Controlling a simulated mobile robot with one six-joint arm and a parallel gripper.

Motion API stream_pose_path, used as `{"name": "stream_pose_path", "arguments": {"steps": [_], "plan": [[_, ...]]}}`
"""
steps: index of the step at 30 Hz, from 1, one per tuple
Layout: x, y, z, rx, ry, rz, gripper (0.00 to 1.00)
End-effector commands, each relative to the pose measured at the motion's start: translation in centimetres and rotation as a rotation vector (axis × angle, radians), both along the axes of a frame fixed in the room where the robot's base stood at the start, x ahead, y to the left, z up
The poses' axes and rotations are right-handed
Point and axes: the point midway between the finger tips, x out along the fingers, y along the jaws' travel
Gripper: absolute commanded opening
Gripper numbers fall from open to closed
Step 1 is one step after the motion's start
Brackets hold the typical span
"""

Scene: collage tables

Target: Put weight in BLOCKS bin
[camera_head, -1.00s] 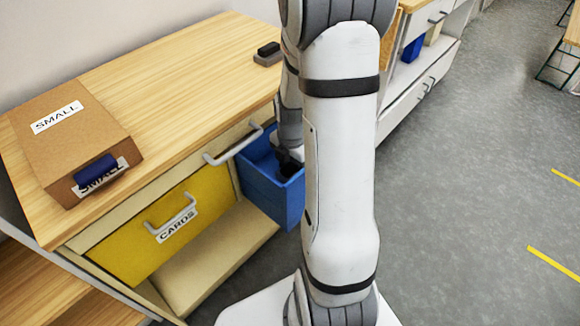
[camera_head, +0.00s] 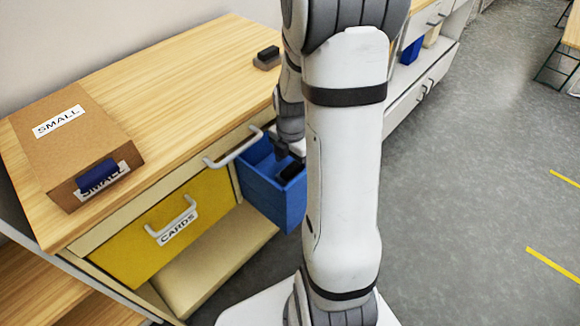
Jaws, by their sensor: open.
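A blue open-topped bin (camera_head: 262,188), pulled out like a drawer at the front of the wooden cabinet, stands left of my arm. No BLOCKS label shows on its visible sides. My gripper (camera_head: 289,160) is open over the right part of this bin, partly hidden by my arm. A dark shape (camera_head: 291,172) shows at the fingertips near the bin's rim; I cannot tell whether it is the fingers or the weight. No weight can be clearly made out elsewhere.
A cardboard box labelled SMALL (camera_head: 75,140) sits on the cabinet top (camera_head: 180,80), with a dark blue object (camera_head: 98,175) at its front. A dark block (camera_head: 268,57) lies at the back. A yellow CARDS drawer (camera_head: 150,230) is left of the bin.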

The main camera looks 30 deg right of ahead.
Motion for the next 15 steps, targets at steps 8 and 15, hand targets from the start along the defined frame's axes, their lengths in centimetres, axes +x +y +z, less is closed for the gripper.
{"name": "stream_pose_path", "arguments": {"steps": [8,15], "plan": [[0.0,0.0,6.4,-0.001,-0.004,0.001,0.71],[0.0,0.1,8.8,0.0,-0.002,-0.004,0.71]]}}
